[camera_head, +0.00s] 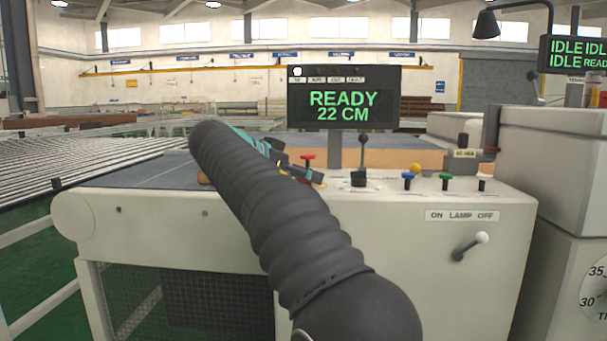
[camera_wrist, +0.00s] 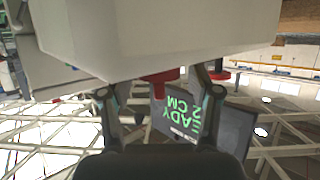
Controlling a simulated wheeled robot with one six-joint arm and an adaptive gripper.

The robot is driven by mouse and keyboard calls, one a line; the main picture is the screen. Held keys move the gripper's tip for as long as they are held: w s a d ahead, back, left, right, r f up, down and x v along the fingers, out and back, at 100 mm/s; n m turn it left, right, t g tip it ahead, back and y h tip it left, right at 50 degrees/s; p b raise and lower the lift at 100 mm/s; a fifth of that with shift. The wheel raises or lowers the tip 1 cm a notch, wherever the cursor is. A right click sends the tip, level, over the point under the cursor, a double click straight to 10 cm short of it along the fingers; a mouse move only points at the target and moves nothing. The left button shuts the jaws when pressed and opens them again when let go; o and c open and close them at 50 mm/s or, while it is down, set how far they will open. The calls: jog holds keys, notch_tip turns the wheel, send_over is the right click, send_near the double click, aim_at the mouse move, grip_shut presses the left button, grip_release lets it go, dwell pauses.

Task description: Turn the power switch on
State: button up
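No control in view bears a legible power label. The cream console (camera_head: 400,215) carries a red-topped knob (camera_head: 307,158), a black knob (camera_head: 359,178), a blue knob (camera_head: 408,177), a green knob (camera_head: 445,177) and a small black switch (camera_head: 482,185). A lever with a white ball (camera_head: 481,238) is on its front under an "ON LAMP OFF" label. My gripper (camera_head: 303,176) is low near the red-topped knob, partly hidden behind my dark arm. In the upside-down wrist view my gripper (camera_wrist: 160,98) has its fingers apart, with a red piece (camera_wrist: 163,82) seen between them; contact cannot be told.
A display (camera_head: 343,98) reading "READY 22 CM" stands behind the console. A small control box (camera_head: 463,158) sits at the console's back right, beside a large pale machine (camera_head: 552,150). A roller conveyor (camera_head: 80,165) runs at left. A lamp (camera_head: 487,25) hangs upper right.

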jog(key=v, duration=1.2)
dwell(0.3)
